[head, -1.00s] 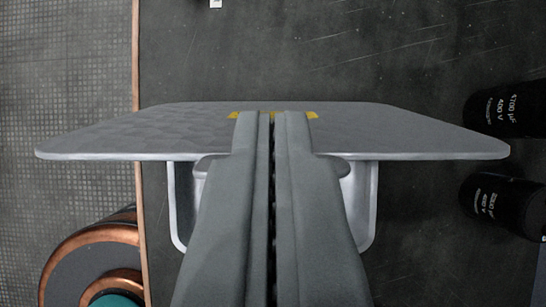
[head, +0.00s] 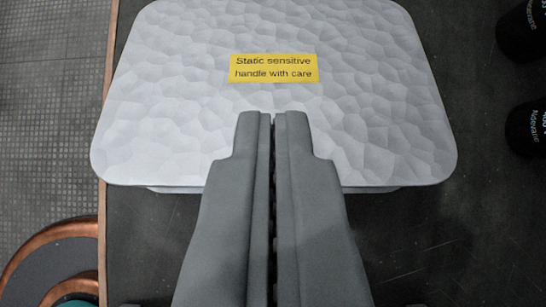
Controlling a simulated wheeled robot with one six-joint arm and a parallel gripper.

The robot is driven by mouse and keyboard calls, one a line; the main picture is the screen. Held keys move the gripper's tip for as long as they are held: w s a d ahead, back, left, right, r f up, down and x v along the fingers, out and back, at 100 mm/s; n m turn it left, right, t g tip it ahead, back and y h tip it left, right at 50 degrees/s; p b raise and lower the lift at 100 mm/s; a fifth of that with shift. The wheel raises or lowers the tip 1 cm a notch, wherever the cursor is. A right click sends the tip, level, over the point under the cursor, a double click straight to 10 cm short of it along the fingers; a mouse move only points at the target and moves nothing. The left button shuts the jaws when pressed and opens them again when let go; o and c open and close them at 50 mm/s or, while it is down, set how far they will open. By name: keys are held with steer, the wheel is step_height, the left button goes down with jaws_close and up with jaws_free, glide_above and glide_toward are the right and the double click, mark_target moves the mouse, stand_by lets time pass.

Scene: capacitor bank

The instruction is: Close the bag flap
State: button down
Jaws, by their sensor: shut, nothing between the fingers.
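The bag flap (head: 170,105) is a pale grey, crinkled, rounded panel with a yellow label (head: 273,68) reading "Static sensitive handle with care". In the head view it shows its broad labelled face. A thin strip of the bag body (head: 375,189) shows under the flap's near edge; the rest of it is hidden beneath the flap. My gripper (head: 273,116) is shut and empty, its fingertips over the near half of the flap, just below the label. I cannot tell whether the fingertips touch the flap.
Black capacitors (head: 527,128) stand at the right edge. A copper-rimmed coil (head: 45,262) lies at the lower left, beside a grid-textured floor (head: 50,100). The dark surface (head: 430,250) right of my gripper is clear.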

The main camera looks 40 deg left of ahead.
steer(key=shift+s+d+f, duration=0.25)
steer(key=shift+s+f, duration=0.05)
steer(key=shift+f, duration=0.25)
steer(key=shift+s+d+f, duration=0.2)
steer(key=shift+s+f, duration=0.15)
steer(key=shift+f, duration=0.2)
steer(key=shift+s+d+f, duration=0.25)
steer(key=shift+s+f, duration=0.05)
steer(key=shift+f, duration=0.25)
steer(key=shift+w+a, duration=0.1)
steer(key=shift+w+a+f, duration=0.25)
steer(key=shift+w+a, duration=0.1)
steer(key=shift+w, duration=0.15)
steer(key=v, duration=1.8)
steer(key=s+a+r+m+t+h, duration=0.2)
steer(key=s+a+r+t, duration=0.3)
steer(key=a, duration=0.4)
steer(key=s+a+r+m+t+h, duration=0.3)
steer(key=s+a+r+m+t, duration=0.2)
steer(key=a, duration=0.5)
steer(key=shift+s+a+r+t, duration=0.3)
steer(key=shift+s+r, duration=0.2)
steer(key=shift+s, duration=0.6)
